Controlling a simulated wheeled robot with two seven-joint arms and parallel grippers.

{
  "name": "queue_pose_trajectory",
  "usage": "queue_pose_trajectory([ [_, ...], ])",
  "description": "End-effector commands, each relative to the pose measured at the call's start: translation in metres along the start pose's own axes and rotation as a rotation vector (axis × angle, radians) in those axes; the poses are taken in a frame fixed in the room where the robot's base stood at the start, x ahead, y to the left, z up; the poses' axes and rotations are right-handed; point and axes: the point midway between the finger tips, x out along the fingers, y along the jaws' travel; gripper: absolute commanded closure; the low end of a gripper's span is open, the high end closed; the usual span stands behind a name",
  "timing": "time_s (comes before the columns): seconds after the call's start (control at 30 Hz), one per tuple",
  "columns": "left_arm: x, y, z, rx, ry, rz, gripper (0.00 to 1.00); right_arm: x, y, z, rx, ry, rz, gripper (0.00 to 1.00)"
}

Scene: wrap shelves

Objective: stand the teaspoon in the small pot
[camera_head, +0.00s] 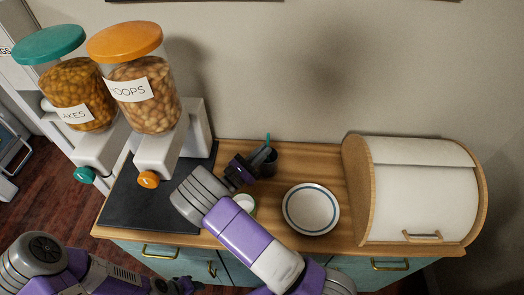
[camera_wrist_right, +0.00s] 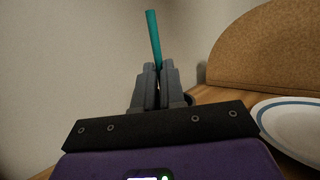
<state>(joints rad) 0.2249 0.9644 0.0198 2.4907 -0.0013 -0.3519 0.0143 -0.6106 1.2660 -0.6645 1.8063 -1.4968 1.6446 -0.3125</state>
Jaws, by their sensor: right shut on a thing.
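The teaspoon shows as a teal handle (camera_head: 268,138) at the counter's back, and as a teal stick in the right wrist view (camera_wrist_right: 153,38), near upright with a slight lean. My right gripper (camera_head: 264,157) is shut on it; the fingers (camera_wrist_right: 158,75) hide its lower part. The small pot (camera_head: 271,166) is dark and stands right at the fingertips, partly hidden by them. I cannot tell whether the spoon's lower end is inside it. Part of my left gripper (camera_head: 182,286) shows at the bottom edge; its jaws are not clear.
A white plate or bowl with a blue ring (camera_head: 311,209) lies right of the pot. A bread box (camera_head: 415,200) stands farther right. A pale cup (camera_head: 245,203) is partly behind my right arm. Two cereal dispensers (camera_head: 160,150) stand on a dark mat (camera_head: 145,215) at left.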

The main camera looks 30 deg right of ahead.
Motion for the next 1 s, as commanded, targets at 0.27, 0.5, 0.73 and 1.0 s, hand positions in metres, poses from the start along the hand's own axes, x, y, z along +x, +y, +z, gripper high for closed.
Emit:
queue_pose_trajectory([
  [0.27, 0.000, 0.000, 0.000, 0.000, 0.000, 0.000, 0.61, 0.000, 0.000, 0.000, 0.000, 0.000, 0.000, 0.88],
  [0.5, 0.000, 0.000, 0.000, 0.000, 0.000, 0.000, 0.61, 0.000, 0.000, 0.000, 0.000, 0.000, 0.000, 0.61],
  [0.73, 0.000, 0.000, 0.000, 0.000, 0.000, 0.000, 0.61, 0.000, 0.000, 0.001, 0.000, 0.000, 0.000, 0.61],
  [1.0, -0.011, 0.004, 0.001, 0.000, 0.000, 0.000, 0.61, 0.014, 0.000, 0.038, 0.004, 0.001, 0.000, 0.61],
])
